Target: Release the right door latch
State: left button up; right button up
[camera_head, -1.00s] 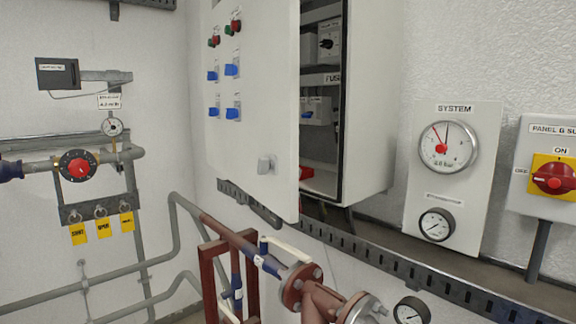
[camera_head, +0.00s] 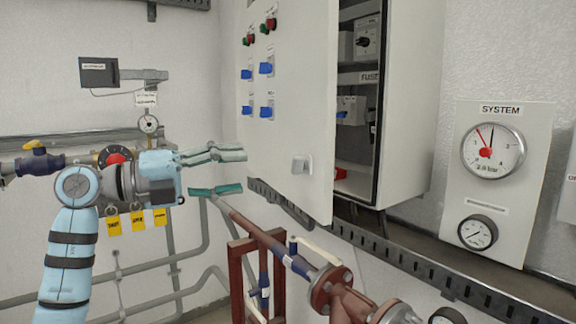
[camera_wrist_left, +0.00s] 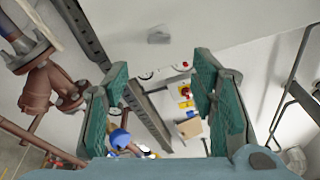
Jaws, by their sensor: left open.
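The cabinet door (camera_head: 287,110) stands swung open. A small light grey latch (camera_head: 302,165) sits low on its face, near the free right edge. The latch also shows near the top of the left wrist view (camera_wrist_left: 158,35), beyond and between the fingers. My left gripper (camera_head: 238,170) is open and empty, with teal finger pads. It points right toward the door, left of the latch in the picture and apart from it. In the left wrist view its two fingers (camera_wrist_left: 160,75) stand wide apart with nothing between them. My right gripper is not in view.
Red-brown flanged piping (camera_head: 340,290) runs below the door. A slotted cable tray (camera_head: 420,265) runs along the wall under the cabinet (camera_head: 405,110). A gauge panel labelled SYSTEM (camera_head: 500,180) is at the right. Yellow tags (camera_head: 137,219) hang below my left gripper.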

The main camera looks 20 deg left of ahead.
aim_at(292, 166)
pick_arm(q)
jog(key=p+x, duration=0.2)
jog(key=x, duration=1)
jog(key=shift+a+f, duration=0.1)
jog(key=c, duration=1.1)
